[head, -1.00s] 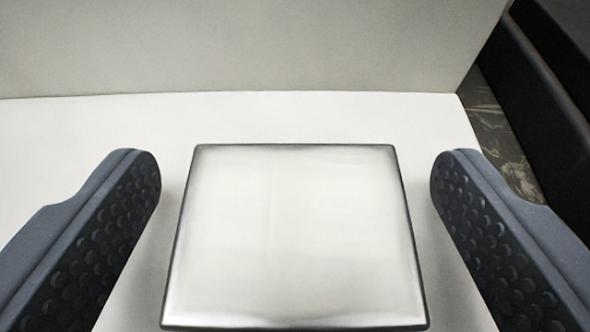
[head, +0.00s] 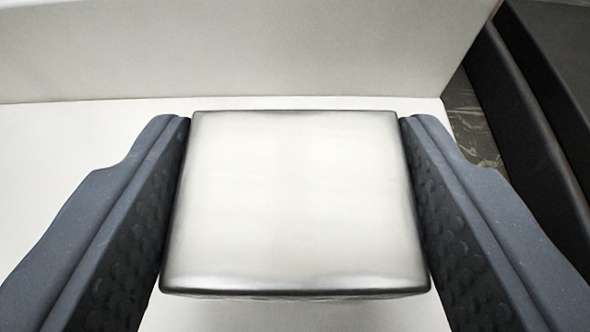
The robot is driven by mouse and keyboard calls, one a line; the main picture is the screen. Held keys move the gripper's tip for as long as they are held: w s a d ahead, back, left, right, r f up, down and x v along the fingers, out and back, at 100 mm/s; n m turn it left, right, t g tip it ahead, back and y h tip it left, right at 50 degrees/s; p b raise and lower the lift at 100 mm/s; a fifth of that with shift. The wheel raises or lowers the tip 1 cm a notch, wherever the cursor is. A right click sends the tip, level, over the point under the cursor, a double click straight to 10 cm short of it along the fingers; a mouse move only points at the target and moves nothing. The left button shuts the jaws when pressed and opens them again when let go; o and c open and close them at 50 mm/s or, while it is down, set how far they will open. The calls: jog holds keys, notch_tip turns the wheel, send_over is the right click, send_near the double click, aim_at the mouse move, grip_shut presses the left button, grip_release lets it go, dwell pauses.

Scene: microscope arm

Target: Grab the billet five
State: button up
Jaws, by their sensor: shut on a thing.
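The billet (head: 296,200) is a shiny silver block with rounded edges, in the middle of the head view. My gripper (head: 296,135) is shut on it, with one dark-padded blue-grey finger against its left side and one against its right side. The billet's top face and a thin strip of its near side show. Its underside is hidden, so I cannot tell surely whether it touches the surface below. No number or mark shows on it.
A white surface (head: 80,150) lies under the billet, with bare room to the left. A pale upright wall (head: 240,50) stands behind it. At the right are dark ledges (head: 540,120) and a patch of dark, streaked floor (head: 468,120).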

jog(key=shift+s+d+r, duration=0.4)
jog(key=shift+s+r, duration=0.3)
jog(key=shift+r, duration=0.05)
jog(key=s+d+r+b, duration=0.1)
jog(key=s+d+b, duration=0.3)
jog(key=s, duration=0.8)
jog(key=d, duration=0.2)
jog(key=shift+s+d+r, duration=0.15)
jog(key=shift+s+d, duration=0.2)
